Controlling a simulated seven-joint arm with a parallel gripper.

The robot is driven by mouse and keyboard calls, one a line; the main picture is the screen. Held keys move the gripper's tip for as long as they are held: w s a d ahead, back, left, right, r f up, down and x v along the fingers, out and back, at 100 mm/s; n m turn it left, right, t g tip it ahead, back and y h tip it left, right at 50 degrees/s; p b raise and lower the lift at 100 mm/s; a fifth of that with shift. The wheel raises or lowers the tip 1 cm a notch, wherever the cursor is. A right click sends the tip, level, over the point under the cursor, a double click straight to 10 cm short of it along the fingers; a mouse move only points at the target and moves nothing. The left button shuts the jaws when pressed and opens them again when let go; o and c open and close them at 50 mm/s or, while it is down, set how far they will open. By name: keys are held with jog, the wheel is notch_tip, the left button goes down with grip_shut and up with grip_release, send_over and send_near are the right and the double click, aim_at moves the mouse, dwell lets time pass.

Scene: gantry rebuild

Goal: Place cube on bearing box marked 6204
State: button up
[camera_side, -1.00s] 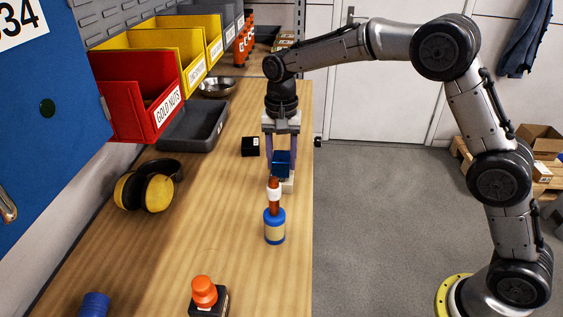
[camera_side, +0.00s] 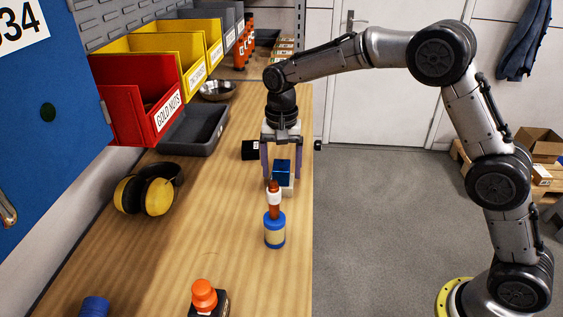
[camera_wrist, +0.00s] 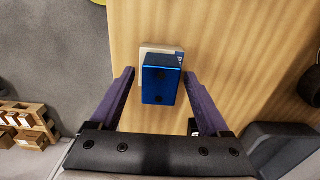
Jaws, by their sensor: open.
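The blue cube (camera_side: 281,169) sits on a small pale box (camera_side: 287,189) near the right edge of the bench. In the wrist view the cube (camera_wrist: 160,84) covers much of the box (camera_wrist: 147,52), whose pale far edge and a bit of blue marking show past it. I cannot read a number on the box. My gripper (camera_side: 281,163) is open, with one finger on each side of the cube. In the wrist view a gap shows between the cube and each finger of my gripper (camera_wrist: 158,76).
A blue-and-tan bottle with a brown neck (camera_side: 274,230) stands just in front of the box. A black box (camera_side: 249,150) lies behind left. Yellow earmuffs (camera_side: 147,193), a grey tray (camera_side: 197,135) and an orange-knobbed item (camera_side: 204,296) are also on the bench.

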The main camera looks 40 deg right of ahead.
aim_at(281, 165)
notch_tip(281, 165, up, 12)
jog(key=s+d+r+n+t, duration=0.2)
jog(key=s+d+r, duration=0.25)
jog(key=s, duration=0.35)
jog(key=s+d+f+n+t, duration=0.1)
jog(key=s+d+f+n, duration=0.1)
jog(key=s, duration=1)
jog(key=s+d+f+n+t, duration=0.2)
jog(key=s+f+n, duration=0.2)
jog(key=s, duration=0.8)
jog(key=shift+s+f+n+t, duration=0.15)
jog(key=shift+s+n+t, duration=0.15)
jog(key=shift+n, duration=0.2)
